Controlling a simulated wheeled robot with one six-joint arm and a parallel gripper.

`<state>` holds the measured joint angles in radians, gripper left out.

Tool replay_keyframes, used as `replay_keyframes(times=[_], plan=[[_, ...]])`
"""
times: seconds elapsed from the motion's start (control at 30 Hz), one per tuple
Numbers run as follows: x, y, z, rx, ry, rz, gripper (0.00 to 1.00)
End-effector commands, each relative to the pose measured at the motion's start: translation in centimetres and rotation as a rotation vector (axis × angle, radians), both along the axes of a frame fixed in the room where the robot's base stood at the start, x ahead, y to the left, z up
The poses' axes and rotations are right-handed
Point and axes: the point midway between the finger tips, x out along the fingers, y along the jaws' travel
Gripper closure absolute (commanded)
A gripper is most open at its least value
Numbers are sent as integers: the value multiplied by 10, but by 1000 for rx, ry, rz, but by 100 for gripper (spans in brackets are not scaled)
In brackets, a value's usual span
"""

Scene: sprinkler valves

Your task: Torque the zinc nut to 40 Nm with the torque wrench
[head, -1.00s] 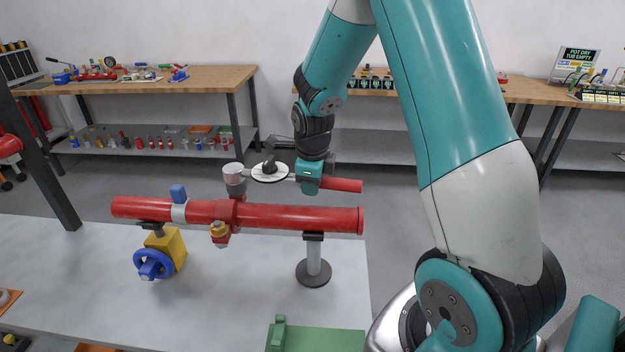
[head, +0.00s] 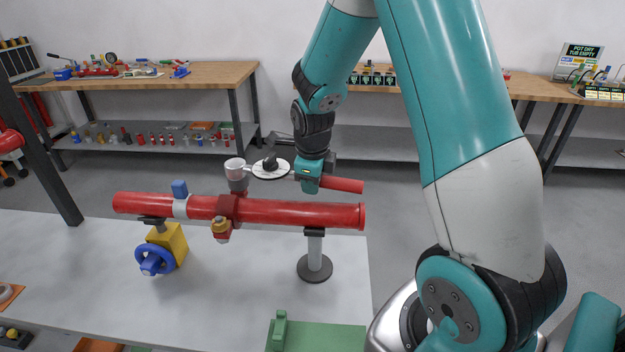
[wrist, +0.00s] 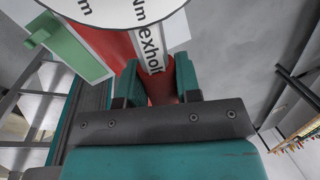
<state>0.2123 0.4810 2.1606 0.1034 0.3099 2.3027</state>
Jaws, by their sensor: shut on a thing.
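My gripper (head: 310,178) is shut on the red handle (head: 342,185) of the torque wrench, which lies roughly level above the red pipe (head: 290,215). In the wrist view, my gripper's fingers (wrist: 158,84) close around the handle, and the white dial (wrist: 95,12) shows at the top, partly cut off. In the head view, the wrench's round white dial (head: 268,172) carries a dark knob. Its pale grey head (head: 235,167) stands over a grey piece (head: 238,185) on top of the pipe's red clamp. I cannot clearly make out the zinc nut under the head.
The pipe rests on a grey stand (head: 315,262) and a yellow block with a blue handwheel (head: 155,259). A blue plug (head: 180,187) rises from the pipe. A green fixture (head: 315,336) sits at the front. Benches stand behind.

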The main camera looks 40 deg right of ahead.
Motion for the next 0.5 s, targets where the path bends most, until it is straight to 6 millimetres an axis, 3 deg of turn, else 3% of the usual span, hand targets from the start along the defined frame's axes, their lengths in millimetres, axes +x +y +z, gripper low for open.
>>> replay_keyframes(times=[0.5], plan=[[-3,8,1,0,-4,-46,100]])
